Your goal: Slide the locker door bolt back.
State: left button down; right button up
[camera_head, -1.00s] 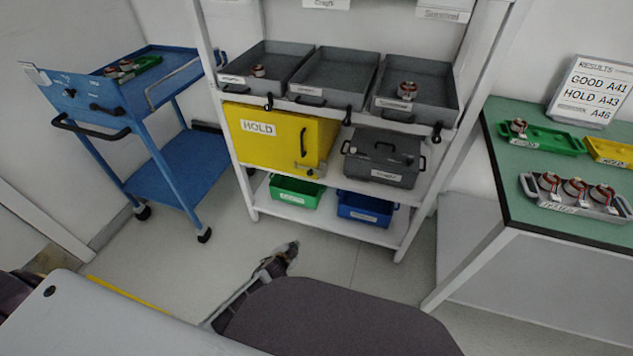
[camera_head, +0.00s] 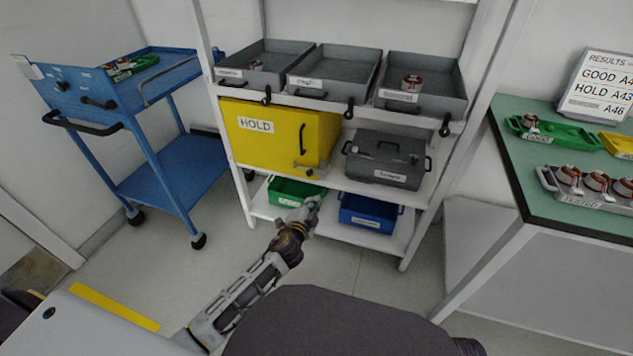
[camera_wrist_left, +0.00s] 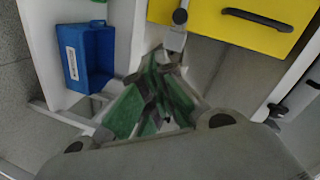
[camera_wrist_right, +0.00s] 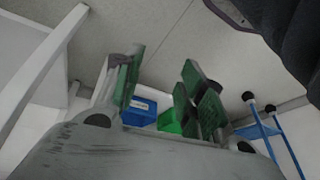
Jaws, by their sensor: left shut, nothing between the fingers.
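The yellow locker (camera_head: 285,140), labelled HOLD, stands on the rack's middle shelf with its door shut. Its small grey bolt (camera_head: 304,174) with a dark knob sits at the door's lower right, below the dark handle (camera_head: 302,138). In the left wrist view the bolt (camera_wrist_left: 177,38) shows just beyond my fingertips. My left gripper (camera_head: 309,207) is shut and empty, in front of the green bin and below the bolt. I cannot tell whether it touches the bolt. My right gripper (camera_wrist_right: 160,90) is open and empty, seen only in its wrist view.
A green bin (camera_head: 284,197) and a blue bin (camera_head: 370,216) stand on the lower shelf. A grey lidded case (camera_head: 385,160) is right of the locker, and grey trays (camera_head: 333,72) are above. A blue cart (camera_head: 165,170) stands left, a green-topped table (camera_head: 545,200) right.

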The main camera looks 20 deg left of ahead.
aim_at(319, 171)
pick_arm(q)
jog(key=shift+m+t, duration=0.4)
jog(key=shift+t, duration=0.2)
jog(key=shift+w+d+r+b, duration=0.1)
jog(key=shift+d+r+b, duration=0.1)
jog(key=shift+r, duration=0.55)
jog(key=shift+w+d+r+b, duration=0.1)
jog(key=shift+d+r+b, duration=0.15)
jog(key=shift+r, duration=0.45)
jog(key=shift+w+d+r+b, duration=0.1)
jog(key=shift+d+r+b, duration=0.1)
jog(key=shift+r, duration=0.55)
pick_arm(e)
jog(key=shift+s+a+r, duration=0.1)
jog(key=shift+s+r, duration=0.05)
jog(key=shift+r, duration=0.6)
jog(key=shift+s+a+r, duration=0.1)
jog(key=shift+s+r, duration=0.05)
jog(key=shift+r, duration=0.55)
